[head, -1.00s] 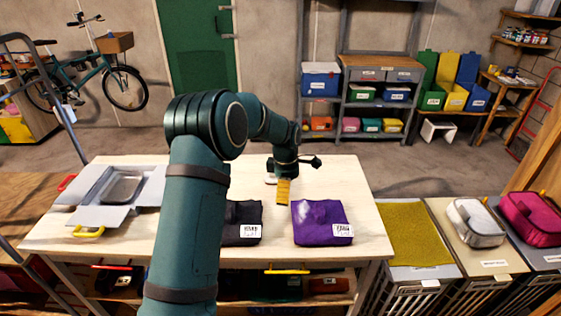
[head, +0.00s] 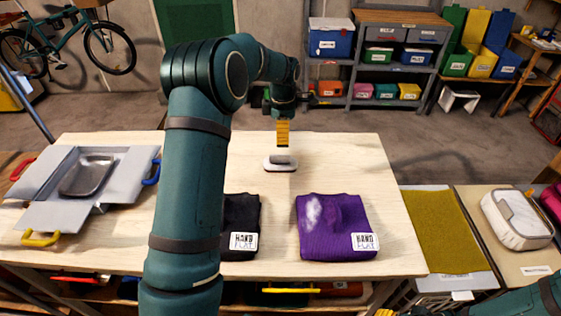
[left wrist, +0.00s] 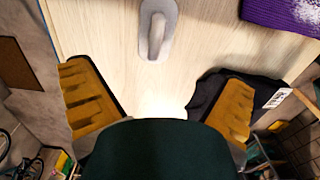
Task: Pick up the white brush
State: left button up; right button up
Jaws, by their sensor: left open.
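The white brush (head: 280,165) lies on the wooden table, near its far edge. It has a pale handle on top and also shows in the left wrist view (left wrist: 157,30) at the top centre. My left gripper (head: 283,142) is above the brush in the head view, its yellow finger pointing down. In the left wrist view its two fingers (left wrist: 160,73) are wide apart with nothing between them, and the brush lies beyond them. Part of my right arm shows at the bottom right; its gripper is mostly cut off by the frame.
A folded black garment (head: 241,222) and a purple one (head: 335,225) with a white patch lie on the table's front half. A grey tray with folded-out flaps (head: 120,163) sits at the left. The table right of the brush is clear.

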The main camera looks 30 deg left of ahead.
aim_at(279, 162)
pick_arm(q)
notch_tip(279, 162, down, 8)
jog(key=shift+s+f+b, duration=0.15)
jog(key=shift+f+b, duration=0.05)
jog(key=shift+b, duration=0.35)
jog(key=f, duration=0.2)
jog(key=a+f+b, duration=0.1)
jog(key=f, duration=0.2)
jog(key=shift+a+f, duration=0.1)
jog(key=shift+a, duration=0.05)
jog(key=c, duration=1.3)
jog(key=shift+c, duration=0.2)
notch_tip(279, 162, up, 10)
jog(key=shift+r+p, duration=0.1)
jog(key=shift+p, duration=0.7)
jog(key=o, duration=0.5)
jog(key=c, duration=0.6)
jog(key=shift+o, duration=0.2)
